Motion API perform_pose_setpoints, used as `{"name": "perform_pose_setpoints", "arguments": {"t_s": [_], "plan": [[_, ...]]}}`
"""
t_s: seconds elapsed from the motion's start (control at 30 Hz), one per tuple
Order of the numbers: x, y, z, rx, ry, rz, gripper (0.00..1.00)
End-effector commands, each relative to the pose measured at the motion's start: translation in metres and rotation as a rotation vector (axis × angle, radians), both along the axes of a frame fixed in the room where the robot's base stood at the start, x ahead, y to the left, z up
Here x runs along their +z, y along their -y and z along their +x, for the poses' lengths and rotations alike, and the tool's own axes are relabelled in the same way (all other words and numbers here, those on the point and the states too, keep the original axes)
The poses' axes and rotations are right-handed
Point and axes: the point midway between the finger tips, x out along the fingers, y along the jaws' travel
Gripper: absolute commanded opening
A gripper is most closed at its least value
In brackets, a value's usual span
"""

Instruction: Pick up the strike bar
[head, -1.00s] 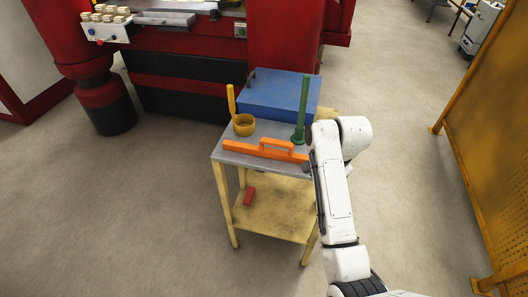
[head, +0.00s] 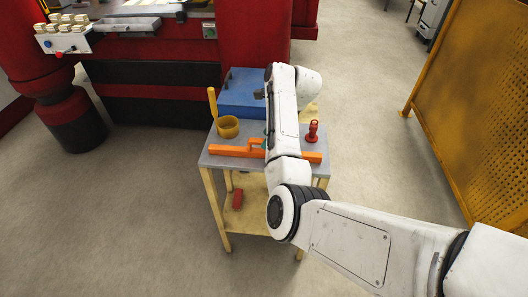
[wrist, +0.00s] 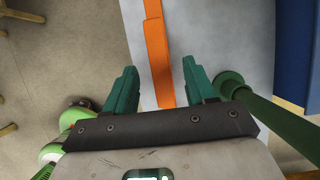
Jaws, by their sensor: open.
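The strike bar, a long orange bar (head: 230,151) with a raised handle, lies flat along the front of the grey table top. My arm crosses in front of its middle in the head view and hides part of the handle. In the wrist view the orange bar (wrist: 157,45) runs from the top edge down between my fingers. My gripper (wrist: 160,72) has two teal fingers spread apart, one on each side of the bar, with nothing held. I cannot tell how high the fingers are above it. In the head view the gripper is mostly hidden behind my arm.
A green post (wrist: 232,86) stands close to the right finger. A red block (head: 237,199) lies on the lower shelf. A yellow panel (head: 475,110) stands right.

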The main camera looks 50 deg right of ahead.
Motion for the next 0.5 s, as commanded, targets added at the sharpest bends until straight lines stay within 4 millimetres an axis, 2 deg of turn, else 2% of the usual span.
{"name": "perform_pose_setpoints", "arguments": {"t_s": [0.17,0.4,0.5], "plan": [[-0.011,-0.003,0.004,0.002,-0.002,0.001,0.55],[-0.043,-0.011,0.014,0.000,-0.001,0.000,0.55],[-0.049,-0.013,0.016,0.000,-0.001,-0.001,0.55]]}}
